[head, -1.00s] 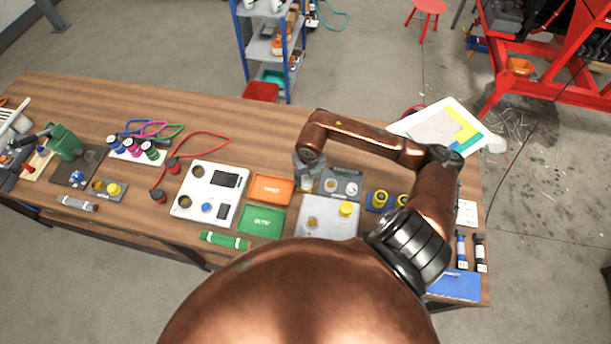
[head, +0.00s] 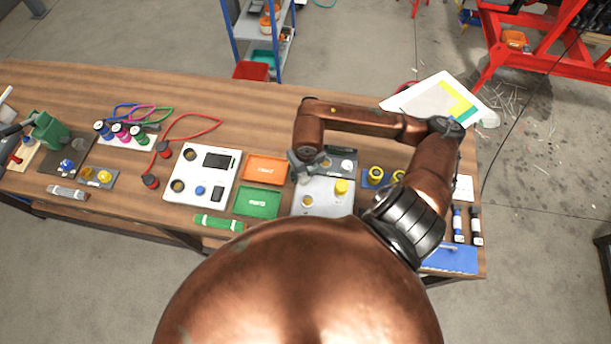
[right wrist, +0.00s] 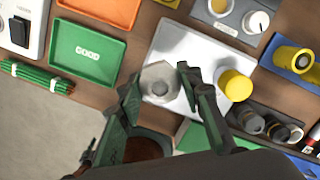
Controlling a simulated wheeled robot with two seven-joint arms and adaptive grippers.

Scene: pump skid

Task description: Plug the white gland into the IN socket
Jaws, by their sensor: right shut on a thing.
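The white gland (right wrist: 159,83), a pale hexagonal piece with a round middle, sits between the fingertips of my right gripper (right wrist: 158,88) in the right wrist view. In the head view my right gripper (head: 304,170) is over the back left of a light grey plate (head: 325,208). That plate carries an open round socket (head: 307,201) at left and a yellow cap (head: 341,187) at right. No IN label is readable. In the right wrist view the gland covers part of the plate (right wrist: 190,50), and the open socket is hidden.
Left of the plate lie the orange tray (head: 266,169) and the green GOOD tray (head: 257,202). A grey block with a dial (head: 340,162) stands behind the plate. Yellow fittings on a blue base (head: 376,176) stand at right. A white panel (head: 201,175) is farther left.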

